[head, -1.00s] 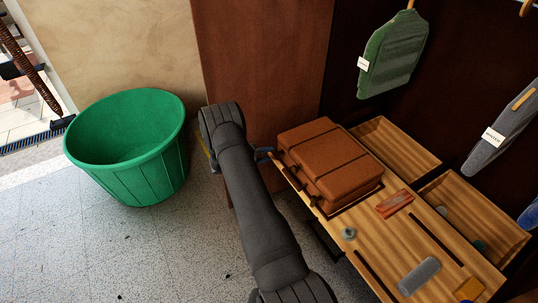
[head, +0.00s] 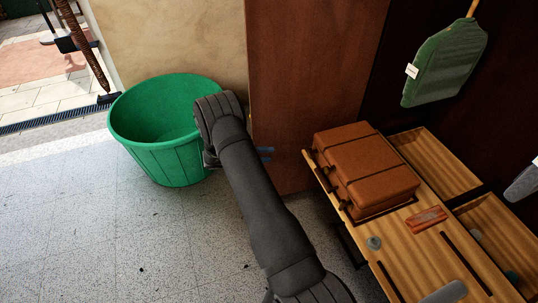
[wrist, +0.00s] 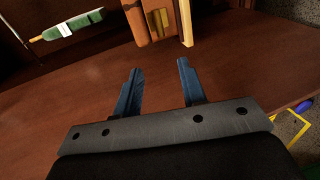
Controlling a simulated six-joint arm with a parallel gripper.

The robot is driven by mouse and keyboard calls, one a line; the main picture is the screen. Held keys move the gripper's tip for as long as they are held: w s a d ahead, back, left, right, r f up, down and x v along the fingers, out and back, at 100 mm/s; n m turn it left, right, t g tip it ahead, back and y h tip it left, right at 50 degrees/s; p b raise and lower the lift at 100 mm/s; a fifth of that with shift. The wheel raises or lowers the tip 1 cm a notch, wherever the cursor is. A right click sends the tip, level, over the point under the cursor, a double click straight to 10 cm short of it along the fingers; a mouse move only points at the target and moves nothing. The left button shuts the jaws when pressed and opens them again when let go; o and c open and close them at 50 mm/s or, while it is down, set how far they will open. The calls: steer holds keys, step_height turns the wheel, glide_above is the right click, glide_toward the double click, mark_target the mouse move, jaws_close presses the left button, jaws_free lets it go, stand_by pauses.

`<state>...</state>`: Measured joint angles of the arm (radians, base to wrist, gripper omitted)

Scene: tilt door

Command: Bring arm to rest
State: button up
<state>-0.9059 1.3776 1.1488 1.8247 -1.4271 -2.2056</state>
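The brown panel surface (wrist: 90,90) lies behind the fingers there. I cannot tell whether a finger touches it. In the head view the gripper is left of the brown suitcase (head: 367,170), with a gap between. Most of the gripper body is hidden behind the arm.
The suitcase lies on a wooden bench (head: 425,245) with open compartments, at right. A green tub (head: 165,150) stands left, partly behind my arm. The speckled floor (head: 120,250) in front is clear.

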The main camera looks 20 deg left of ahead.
mark_target(307, 151)
steer(key=x, duration=1.7)
steer(key=shift+w+d, duration=0.2)
